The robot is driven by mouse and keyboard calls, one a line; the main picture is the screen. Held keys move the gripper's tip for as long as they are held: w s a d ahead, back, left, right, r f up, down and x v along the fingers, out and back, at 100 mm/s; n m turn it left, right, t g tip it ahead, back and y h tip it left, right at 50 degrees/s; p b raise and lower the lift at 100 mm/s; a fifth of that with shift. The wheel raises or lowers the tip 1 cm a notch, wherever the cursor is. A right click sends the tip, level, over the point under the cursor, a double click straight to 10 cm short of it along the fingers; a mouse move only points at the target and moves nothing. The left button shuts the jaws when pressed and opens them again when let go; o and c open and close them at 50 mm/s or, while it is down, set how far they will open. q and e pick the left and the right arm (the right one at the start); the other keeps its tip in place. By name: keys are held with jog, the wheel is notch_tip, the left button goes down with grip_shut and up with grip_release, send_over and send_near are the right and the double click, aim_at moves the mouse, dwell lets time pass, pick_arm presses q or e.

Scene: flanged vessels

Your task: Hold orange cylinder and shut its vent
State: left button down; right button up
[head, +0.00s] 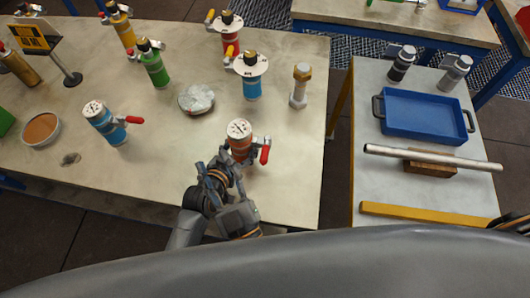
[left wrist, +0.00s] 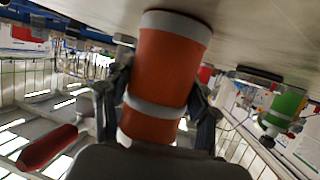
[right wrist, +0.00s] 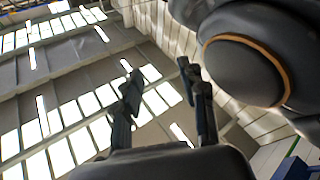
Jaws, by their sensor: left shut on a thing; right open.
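The orange cylinder (head: 241,152) has a pale round gauge on top and stands upright near the table's front edge. Its red vent handle (head: 264,155) sticks out at the right side; whether the vent is open or shut I cannot tell. In the left wrist view, which is upside down, my left gripper (left wrist: 164,80) has its fingers on both sides of the orange body (left wrist: 166,62) and is shut on it. The red handle (left wrist: 47,148) shows at left there. My right gripper (right wrist: 160,76) is open and empty. In the head view, dark arm parts overlap before the cylinder.
A blue cylinder (head: 106,125) with a red handle stands to the left. A side table at right bears a blue tray (head: 423,116). In the right wrist view, a dark rounded arm part (right wrist: 245,70) is close.

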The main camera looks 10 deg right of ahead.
aim_at(263, 165)
jog(key=s+d+f+m+g+h, duration=0.3)
jog(key=s+d+f+m+h, duration=0.2)
jog(key=d+f+m+h, duration=0.5)
jog(key=w, duration=0.3)
jog(key=w+n+h, duration=0.1)
jog(key=w, duration=0.3)
jog(key=w+d+h, duration=0.1)
jog(key=w, duration=0.3)
jog(key=shift+w+r+n, duration=0.25)
jog(key=shift+r+n, duration=0.15)
grip_shut()
